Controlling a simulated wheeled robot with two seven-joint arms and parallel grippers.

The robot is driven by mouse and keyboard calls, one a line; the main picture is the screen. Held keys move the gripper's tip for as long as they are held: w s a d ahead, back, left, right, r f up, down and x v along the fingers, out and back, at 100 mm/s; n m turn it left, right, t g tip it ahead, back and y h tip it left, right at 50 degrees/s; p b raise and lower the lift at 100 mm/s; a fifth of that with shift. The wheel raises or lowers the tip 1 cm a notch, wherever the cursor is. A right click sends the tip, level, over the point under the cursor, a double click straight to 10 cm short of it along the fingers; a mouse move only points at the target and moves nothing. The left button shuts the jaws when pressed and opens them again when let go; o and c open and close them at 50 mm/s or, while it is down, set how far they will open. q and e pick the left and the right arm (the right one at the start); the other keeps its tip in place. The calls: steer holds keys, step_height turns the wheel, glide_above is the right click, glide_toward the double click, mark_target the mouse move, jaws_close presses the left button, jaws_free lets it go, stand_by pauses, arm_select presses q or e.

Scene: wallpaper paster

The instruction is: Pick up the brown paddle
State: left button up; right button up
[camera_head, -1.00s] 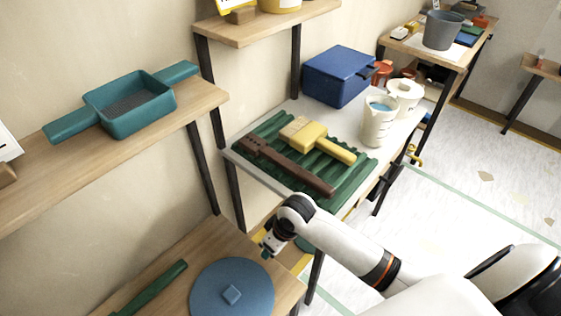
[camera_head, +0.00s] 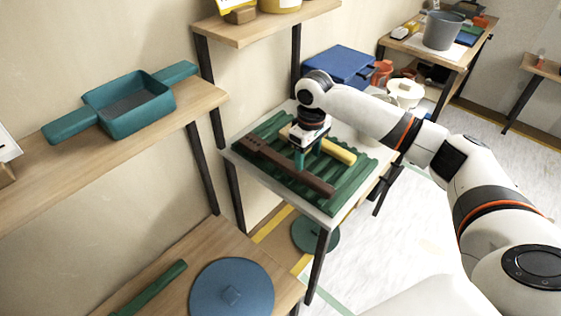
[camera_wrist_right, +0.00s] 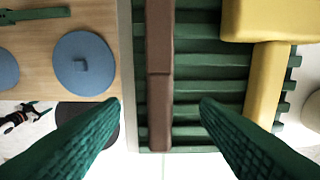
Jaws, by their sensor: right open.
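The brown paddle (camera_head: 265,154) lies on a green ribbed rack (camera_head: 352,184) on the white-topped table, its length running from back left to front right. In the right wrist view the paddle (camera_wrist_right: 160,75) runs up and down the picture, between the lines of my two green fingers. My right gripper (camera_head: 306,159) is open and empty, pointing down over the middle of the paddle. Its fingertips (camera_wrist_right: 160,104) are apart on either side of the paddle; I cannot tell their exact height above the rack. My left gripper is not in view.
A yellow brush (camera_head: 341,151) lies on the rack beside the paddle, partly hidden by my right gripper. A blue box (camera_head: 338,64) and a white roll (camera_head: 405,92) stand behind. A lower wooden table holds a blue disc (camera_head: 232,290); a shelf holds a teal pan (camera_head: 130,104).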

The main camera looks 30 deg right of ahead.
mark_target(306, 174)
step_height(306, 174, down, 7)
steer(key=shift+f, duration=0.15)
steer(key=c, duration=1.1)
